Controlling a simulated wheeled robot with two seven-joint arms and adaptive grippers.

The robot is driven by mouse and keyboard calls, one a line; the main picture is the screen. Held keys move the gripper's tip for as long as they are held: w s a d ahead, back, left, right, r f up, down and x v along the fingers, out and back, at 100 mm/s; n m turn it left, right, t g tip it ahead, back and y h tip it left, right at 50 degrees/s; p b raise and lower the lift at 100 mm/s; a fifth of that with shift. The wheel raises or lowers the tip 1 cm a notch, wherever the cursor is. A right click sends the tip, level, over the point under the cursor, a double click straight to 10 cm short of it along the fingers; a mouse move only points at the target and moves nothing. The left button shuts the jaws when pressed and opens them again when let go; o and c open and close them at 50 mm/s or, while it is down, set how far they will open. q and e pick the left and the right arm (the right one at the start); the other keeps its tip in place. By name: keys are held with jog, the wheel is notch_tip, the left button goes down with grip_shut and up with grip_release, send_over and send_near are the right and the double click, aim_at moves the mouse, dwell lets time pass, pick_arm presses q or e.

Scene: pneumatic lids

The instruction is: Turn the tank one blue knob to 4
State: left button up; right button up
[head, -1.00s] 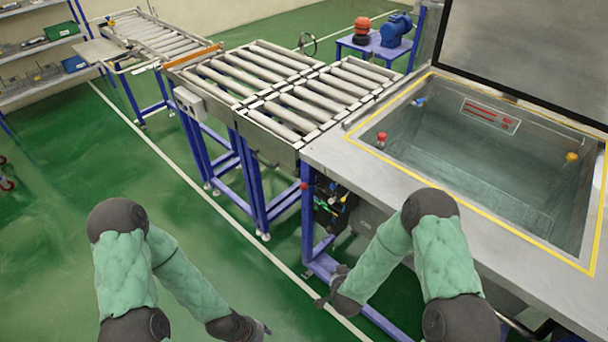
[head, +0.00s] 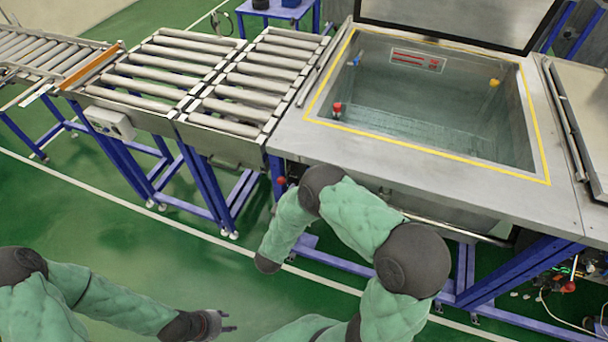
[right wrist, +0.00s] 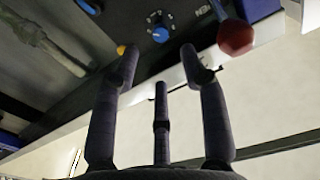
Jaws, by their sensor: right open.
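In the right wrist view, a blue knob (right wrist: 160,34) with a pale mark sits on a dark panel (right wrist: 185,18) with white dial marks around it; the numbers are too small to read. A second blue knob (right wrist: 91,5) is cut off at the top edge. My right gripper (right wrist: 160,65) is open and empty, its fingers apart just short of the panel and below the first knob. In the head view, my right gripper is out of sight. My left gripper (head: 219,323) is open and empty, low over the floor. The open tank (head: 430,95) stands at the upper right.
A red ball (right wrist: 235,37) on a stem is right of the knob, close to a fingertip. A small yellow knob (right wrist: 121,50) is at its left. In the head view, roller conveyors (head: 185,70) stand left of the tank. Green floor (head: 120,225) lies clear in front.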

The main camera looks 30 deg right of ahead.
jog(key=b+x, duration=0.1)
jog(key=x, duration=0.6)
jog(key=shift+w+d, duration=0.2)
jog(key=shift+w, duration=0.15)
grip_shut()
